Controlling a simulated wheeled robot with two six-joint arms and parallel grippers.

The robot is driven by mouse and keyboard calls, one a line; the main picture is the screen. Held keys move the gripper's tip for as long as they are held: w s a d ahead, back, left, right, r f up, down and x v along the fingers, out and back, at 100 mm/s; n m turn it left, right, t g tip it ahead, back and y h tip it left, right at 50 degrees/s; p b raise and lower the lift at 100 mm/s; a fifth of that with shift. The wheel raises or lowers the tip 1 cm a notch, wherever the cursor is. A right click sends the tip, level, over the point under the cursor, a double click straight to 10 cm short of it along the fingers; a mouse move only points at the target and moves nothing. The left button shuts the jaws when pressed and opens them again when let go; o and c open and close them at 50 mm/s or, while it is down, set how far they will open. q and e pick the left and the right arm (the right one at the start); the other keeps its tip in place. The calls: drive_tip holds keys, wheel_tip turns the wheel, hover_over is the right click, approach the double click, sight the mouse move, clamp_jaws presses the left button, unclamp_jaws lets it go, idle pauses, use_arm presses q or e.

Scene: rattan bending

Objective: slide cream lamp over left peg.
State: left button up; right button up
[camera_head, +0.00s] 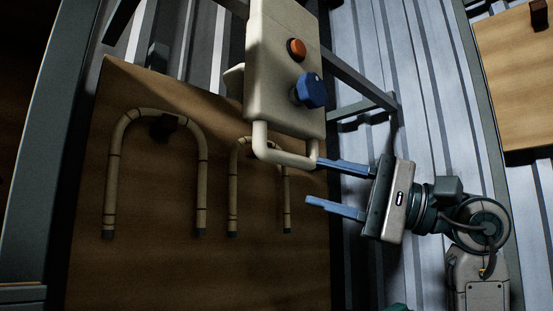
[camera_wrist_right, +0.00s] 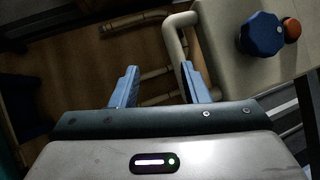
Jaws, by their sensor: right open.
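No thing is plainly a lamp; a cream box (camera_head: 284,90) with a red button and blue knob is the main cream-coloured thing. Its cream handle (camera_head: 285,158) ends near my right gripper (camera_head: 313,181), which is open and empty. In the wrist view that handle (camera_wrist_right: 175,42) lies close to one fingertip; I cannot tell whether they touch. A bent cane (camera_head: 115,180) hangs over the dark left peg (camera_head: 164,128) on a wooden panel (camera_head: 150,270). A smaller bent cane (camera_head: 233,190) hangs to its right, its top partly hidden by the handle. My left gripper is out of view.
The blue knob (camera_head: 310,91) and red button (camera_head: 296,48) stick out from the box. Dark metal bars (camera_head: 350,60) cross behind it. A wooden surface (camera_head: 515,80) stands at the upper right. The lower part of the panel is bare.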

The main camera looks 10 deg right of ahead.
sight(294, 159)
drive_tip(key=w+a+r+h+p, duration=0.1)
drive_tip(key=a, duration=0.1)
drive_tip(key=w+a+r+t+h+p, duration=0.1)
drive_tip(key=w+a+r+p, duration=0.1)
drive_tip(key=w+a+r+t+p, duration=0.1)
drive_tip(key=a+r, duration=0.1)
drive_tip(key=shift+w+a+h, duration=0.1)
drive_tip(key=shift+w+h, duration=0.2)
drive_tip(key=shift+h, duration=0.1)
drive_tip(key=shift+w+a+p, duration=0.3)
drive_tip(key=shift+a, duration=0.1)
clamp_jaws()
